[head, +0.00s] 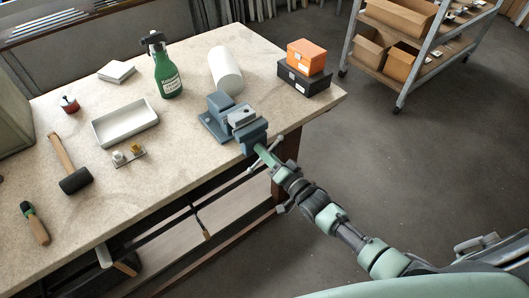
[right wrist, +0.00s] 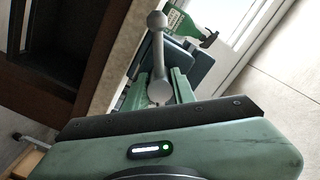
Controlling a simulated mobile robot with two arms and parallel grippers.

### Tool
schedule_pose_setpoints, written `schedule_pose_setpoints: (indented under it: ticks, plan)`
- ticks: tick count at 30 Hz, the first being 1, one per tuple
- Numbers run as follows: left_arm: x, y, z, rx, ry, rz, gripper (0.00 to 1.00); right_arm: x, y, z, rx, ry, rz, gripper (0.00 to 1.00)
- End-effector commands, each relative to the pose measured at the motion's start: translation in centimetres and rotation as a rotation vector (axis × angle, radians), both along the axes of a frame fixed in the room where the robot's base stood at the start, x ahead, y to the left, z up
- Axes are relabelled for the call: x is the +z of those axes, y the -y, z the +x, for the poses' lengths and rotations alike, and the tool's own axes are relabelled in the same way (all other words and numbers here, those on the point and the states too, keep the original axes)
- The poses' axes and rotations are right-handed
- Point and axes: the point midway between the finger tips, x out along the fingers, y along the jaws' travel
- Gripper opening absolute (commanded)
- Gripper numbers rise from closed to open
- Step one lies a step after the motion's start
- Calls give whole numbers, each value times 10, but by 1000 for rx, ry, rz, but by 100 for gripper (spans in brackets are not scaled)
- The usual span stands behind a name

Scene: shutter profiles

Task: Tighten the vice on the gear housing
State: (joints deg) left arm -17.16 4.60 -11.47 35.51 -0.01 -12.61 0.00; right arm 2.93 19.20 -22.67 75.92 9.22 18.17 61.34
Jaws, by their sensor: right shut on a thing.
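The blue-grey vice (head: 216,122) stands at the right front edge of the workbench. A light grey block, which looks like the gear housing (head: 241,117), sits between its jaws. Whether both jaws touch it is too small to tell. The vice handle (head: 276,144) sticks out from the front of the vice, past the bench edge. My right gripper (head: 268,158) is shut on the handle. In the right wrist view the grey handle bar (right wrist: 157,58), with a ball end, runs down between the green fingers. My left gripper is out of view.
On the workbench (head: 190,140) stand a green spray bottle (head: 167,75), a white cylinder (head: 225,72), stacked orange (head: 306,56) and black (head: 304,80) boxes, a tray (head: 125,122) and a mallet (head: 73,175). A shelf cart (head: 410,60) stands behind right. The floor between is clear.

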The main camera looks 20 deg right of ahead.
Motion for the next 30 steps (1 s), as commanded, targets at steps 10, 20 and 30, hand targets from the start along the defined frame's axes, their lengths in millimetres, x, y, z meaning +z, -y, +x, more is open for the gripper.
schedule_pose_setpoints:
  ticks: [10, 20, 30]
  plan:
    - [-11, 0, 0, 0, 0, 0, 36, -4, 1, 0, 0, -113, 300, 0]
    - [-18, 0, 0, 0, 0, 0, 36, -3, 1, -1, -2, -173, 465, 0]
    - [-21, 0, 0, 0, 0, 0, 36, -3, 1, -1, -2, -199, 533, 0]
